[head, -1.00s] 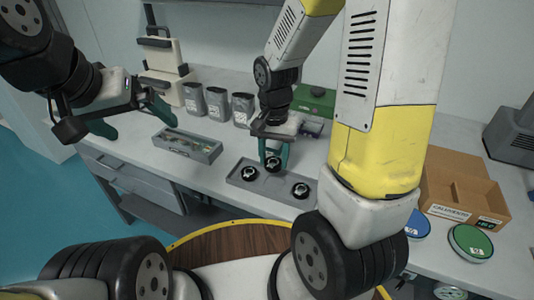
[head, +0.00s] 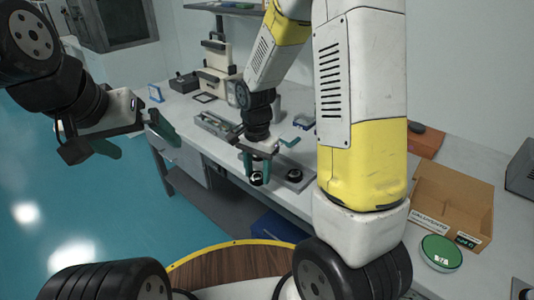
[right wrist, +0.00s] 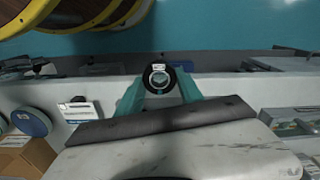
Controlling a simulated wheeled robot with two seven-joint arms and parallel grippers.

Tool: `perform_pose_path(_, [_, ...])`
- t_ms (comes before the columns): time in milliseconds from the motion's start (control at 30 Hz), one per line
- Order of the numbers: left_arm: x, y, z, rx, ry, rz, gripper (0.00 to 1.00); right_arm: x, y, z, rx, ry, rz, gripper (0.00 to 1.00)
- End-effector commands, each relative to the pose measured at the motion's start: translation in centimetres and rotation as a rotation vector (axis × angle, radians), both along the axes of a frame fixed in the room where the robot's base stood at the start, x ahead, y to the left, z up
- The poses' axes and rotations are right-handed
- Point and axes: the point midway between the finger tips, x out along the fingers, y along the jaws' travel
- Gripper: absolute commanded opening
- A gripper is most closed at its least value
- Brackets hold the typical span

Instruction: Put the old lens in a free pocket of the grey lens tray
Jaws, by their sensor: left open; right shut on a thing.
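My right gripper (head: 257,171) is shut on a black-rimmed round lens (head: 256,181). In the right wrist view the lens (right wrist: 158,78) sits between the green fingertips, with a clear centre and a small white label on its rim. The table edge and blue floor show behind it. A grey tray (head: 307,180) lies partly behind the lens and my right arm; another black-rimmed lens (head: 294,175) sits in it. The rest of its pockets are hidden or too small to tell. My left gripper (head: 136,138) is open and empty, left of the table over the floor.
A long grey box (head: 212,126) with small contents lies further back left. An open cardboard box (head: 450,203) and a green-topped round tin (head: 441,252) stand at the right. A blue bin (head: 272,228) is below the table's front edge.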

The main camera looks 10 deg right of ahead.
Motion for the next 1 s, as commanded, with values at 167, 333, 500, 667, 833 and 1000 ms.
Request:
perform_pose_path(167, [0.0, 0.0, 0.0, 0.000, 0.000, 0.000, 1.00, 4.0, -3.1, -0.5, 0.000, 0.000, -0.007, 0.04])
perform_pose_path(333, [0.0, 0.0, 0.0, 0.000, 0.000, 0.000, 1.00, 7.5, -5.6, -1.0, 0.001, 0.001, -0.004, 0.04])
perform_pose_path(500, [0.0, 0.0, 0.0, 0.000, 0.000, 0.000, 1.00, 9.5, -7.1, -1.1, 0.000, 0.000, -0.001, 0.04])
perform_pose_path(667, [0.0, 0.0, 0.0, 0.000, 0.000, 0.000, 1.00, 10.3, -7.7, -1.2, -0.001, 0.001, 0.000, 0.04])
perform_pose_path(833, [0.0, 0.0, 0.0, 0.000, 0.000, 0.000, 1.00, 10.5, -7.9, -3.2, 0.000, 0.006, 0.002, 0.04])
perform_pose_path(1000, [0.0, 0.0, 0.0, 0.000, 0.000, 0.000, 1.00, 10.6, -7.9, -4.8, 0.000, 0.001, 0.001, 0.04])
